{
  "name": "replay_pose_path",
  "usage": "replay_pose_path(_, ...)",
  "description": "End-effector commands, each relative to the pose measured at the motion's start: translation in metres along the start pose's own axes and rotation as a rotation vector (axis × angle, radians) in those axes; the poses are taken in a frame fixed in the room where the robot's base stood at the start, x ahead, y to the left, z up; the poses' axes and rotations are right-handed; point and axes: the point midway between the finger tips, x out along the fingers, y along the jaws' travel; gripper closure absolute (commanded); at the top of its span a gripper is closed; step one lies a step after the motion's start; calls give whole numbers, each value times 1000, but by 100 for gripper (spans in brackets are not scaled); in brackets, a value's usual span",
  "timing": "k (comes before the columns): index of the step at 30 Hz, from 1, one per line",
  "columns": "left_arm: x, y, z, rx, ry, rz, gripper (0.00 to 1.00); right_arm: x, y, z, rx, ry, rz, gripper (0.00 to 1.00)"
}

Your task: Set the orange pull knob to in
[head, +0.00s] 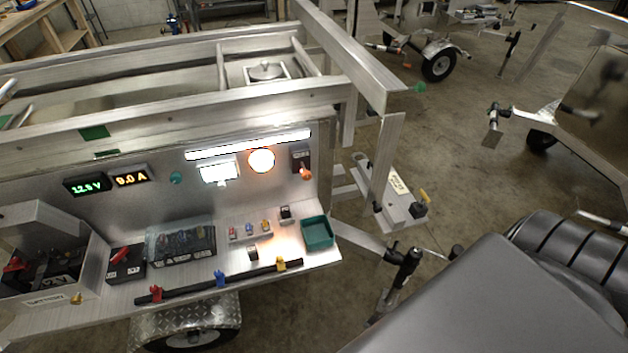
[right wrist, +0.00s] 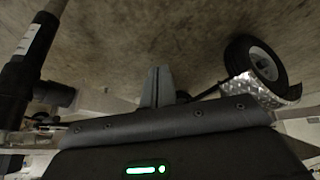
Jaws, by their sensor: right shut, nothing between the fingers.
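The orange pull knob (head: 305,173) sits at the lower edge of a small black switch plate (head: 301,158) on the upright metal panel, right of a lit round orange lamp. How far it stands out from its plate is too small to tell. My right gripper (right wrist: 157,78) shows in the right wrist view with its fingers together and nothing between them; it is well away from the knob, which is not seen in that view. In the head view, my dark arm fills the lower right, apart from the panel. My left gripper is in neither view.
The trailer shelf below the panel holds a teal tray (head: 317,232), a battery box (head: 45,270), a fuse box (head: 181,242) and small switches. A trailer jack (head: 405,262) stands near my arm. Open floor (head: 450,130) lies right of the trailer.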

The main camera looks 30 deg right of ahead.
Motion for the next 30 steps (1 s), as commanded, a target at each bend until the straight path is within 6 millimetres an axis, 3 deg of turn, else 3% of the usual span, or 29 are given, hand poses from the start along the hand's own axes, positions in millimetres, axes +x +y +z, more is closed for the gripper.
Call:
replay_pose_path(1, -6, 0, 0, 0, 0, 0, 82, -17, 32, -59, -81, 143, 29, 100)
replay_pose_path(4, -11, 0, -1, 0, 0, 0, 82, -63, 78, -162, -314, 407, 107, 100)
replay_pose_path(6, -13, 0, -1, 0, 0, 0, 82, -110, 102, -226, -517, 580, 193, 100)
replay_pose_path(9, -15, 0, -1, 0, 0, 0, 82, -184, 117, -299, -841, 794, 351, 100)
replay_pose_path(12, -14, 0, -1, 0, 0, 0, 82, -244, 107, -343, -1140, 951, 511, 100)
replay_pose_path(16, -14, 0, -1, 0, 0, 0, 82, -272, 86, -358, -1354, 1039, 624, 100)
replay_pose_path(25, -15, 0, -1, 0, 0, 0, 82, -272, 84, -360, -1445, 1034, 690, 100)
replay_pose_path(30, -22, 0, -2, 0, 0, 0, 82, -268, 81, -373, -1440, 1035, 689, 100)
